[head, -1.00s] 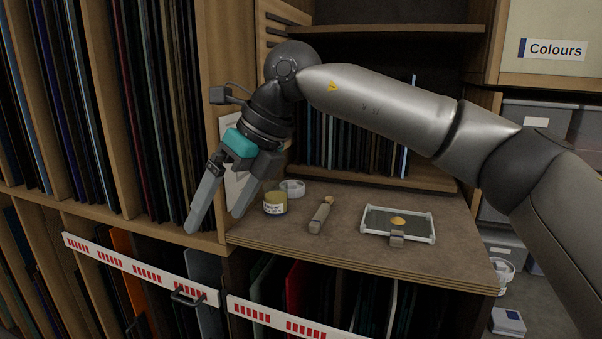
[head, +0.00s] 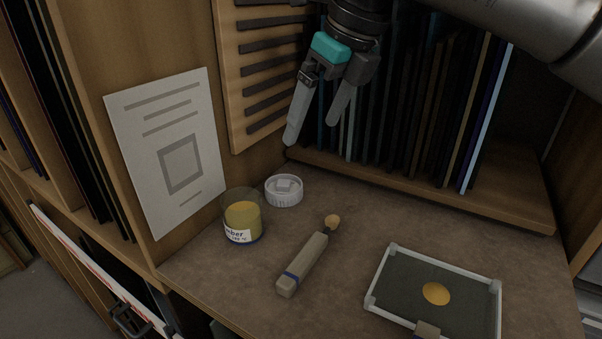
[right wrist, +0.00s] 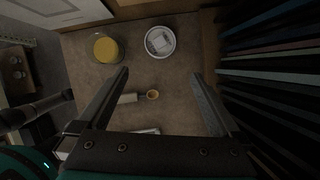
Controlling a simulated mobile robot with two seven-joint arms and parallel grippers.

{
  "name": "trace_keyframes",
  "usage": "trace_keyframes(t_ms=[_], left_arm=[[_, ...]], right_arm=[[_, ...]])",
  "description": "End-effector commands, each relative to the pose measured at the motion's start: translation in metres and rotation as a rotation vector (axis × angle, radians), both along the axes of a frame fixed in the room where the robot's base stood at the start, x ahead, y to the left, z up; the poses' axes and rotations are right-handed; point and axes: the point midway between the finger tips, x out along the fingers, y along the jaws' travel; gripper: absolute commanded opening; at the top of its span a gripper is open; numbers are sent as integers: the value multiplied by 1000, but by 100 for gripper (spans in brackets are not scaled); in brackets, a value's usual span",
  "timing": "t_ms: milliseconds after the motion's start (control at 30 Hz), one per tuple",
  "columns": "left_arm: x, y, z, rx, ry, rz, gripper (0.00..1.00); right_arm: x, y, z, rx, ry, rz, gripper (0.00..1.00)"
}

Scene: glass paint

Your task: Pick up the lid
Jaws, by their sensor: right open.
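The lid is a round white ribbed cap (head: 284,191) lying on the worktop beside the jar, close to the wooden side panel. In the right wrist view the lid (right wrist: 160,41) shows from above, beyond the fingertips and between their lines. The glass jar of amber paint (head: 243,217) stands open to its left. My right gripper (head: 315,134) is open and empty, above and a little to the right of the lid, its fingers pointing down. In the right wrist view its two fingers (right wrist: 159,74) are wide apart. My left gripper is not in view.
A tool with a pale handle (head: 302,264) lies in front of the lid. A framed dark tray (head: 384,286) with an amber spot lies at right. Upright glass sheets (head: 420,110) fill the shelf behind. A paper sheet (head: 196,133) hangs at left.

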Motion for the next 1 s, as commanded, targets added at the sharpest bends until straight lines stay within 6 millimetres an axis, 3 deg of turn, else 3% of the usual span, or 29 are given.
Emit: trace_keyframes(t_ms=[167, 500, 833, 1000], left_arm=[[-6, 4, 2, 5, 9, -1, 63], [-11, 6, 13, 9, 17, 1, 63], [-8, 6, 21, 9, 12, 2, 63], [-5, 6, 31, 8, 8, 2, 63]], right_arm=[[4, 5, -15, -1, 4, 3, 100], [23, 23, -77, -1, 3, 2, 100], [34, 32, -100, 0, 3, 1, 100], [46, 41, -121, -1, 3, 2, 100]])
